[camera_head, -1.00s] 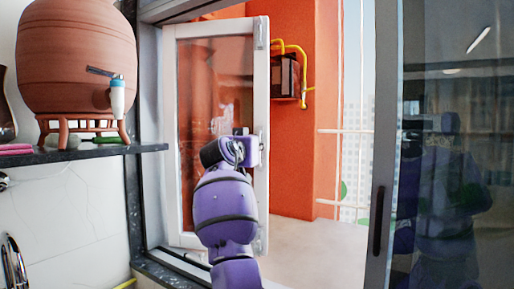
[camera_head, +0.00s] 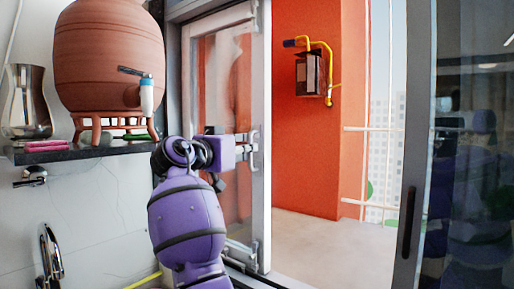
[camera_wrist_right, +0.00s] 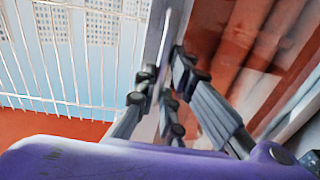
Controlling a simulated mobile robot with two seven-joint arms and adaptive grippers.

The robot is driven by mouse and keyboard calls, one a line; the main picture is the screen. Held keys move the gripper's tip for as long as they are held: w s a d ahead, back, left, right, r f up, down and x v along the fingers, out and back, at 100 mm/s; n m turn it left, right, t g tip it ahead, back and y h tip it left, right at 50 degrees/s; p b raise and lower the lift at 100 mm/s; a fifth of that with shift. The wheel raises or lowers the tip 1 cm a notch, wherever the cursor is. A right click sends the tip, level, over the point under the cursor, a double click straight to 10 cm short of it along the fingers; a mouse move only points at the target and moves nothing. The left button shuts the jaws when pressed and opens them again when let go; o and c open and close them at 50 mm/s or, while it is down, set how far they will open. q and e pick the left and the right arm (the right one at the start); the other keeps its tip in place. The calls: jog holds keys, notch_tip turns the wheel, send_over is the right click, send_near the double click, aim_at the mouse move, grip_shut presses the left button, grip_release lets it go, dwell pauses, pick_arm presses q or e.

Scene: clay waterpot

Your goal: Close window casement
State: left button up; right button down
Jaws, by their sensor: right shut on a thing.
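The window casement (camera_head: 258,85) is a white-framed glass pane on the left side of the window opening in the head view. It stands swung open, at an angle to the opening. My right gripper (camera_head: 236,147) is at the free edge of the casement, by the handle at about mid height. The wrist view shows the fingers of my right gripper (camera_wrist_right: 163,92) on both sides of the casement's edge, shut on it. The exact contact is partly hidden by the gripper in the head view. My left gripper is not in view.
A clay waterpot (camera_head: 108,55) stands on a dark shelf (camera_head: 85,153) at the left, beside a metal vase (camera_head: 28,100). A dark glass panel (camera_head: 470,150) with a black handle fills the right. The opening between is clear, with an orange wall (camera_head: 315,130) beyond.

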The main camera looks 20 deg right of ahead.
jog(key=shift+a, duration=0.3)
jog(key=c, duration=1.9)
grip_release()
jog(key=shift+w+a, duration=0.1)
jog(key=shift+a, duration=0.05)
jog(key=shift+c, duration=0.2)
jog(key=shift+o, duration=0.4)
jog(key=shift+a, duration=0.25)
jog(key=shift+d, duration=0.1)
jog(key=shift+d, duration=0.1)
jog(key=v, duration=1.2)
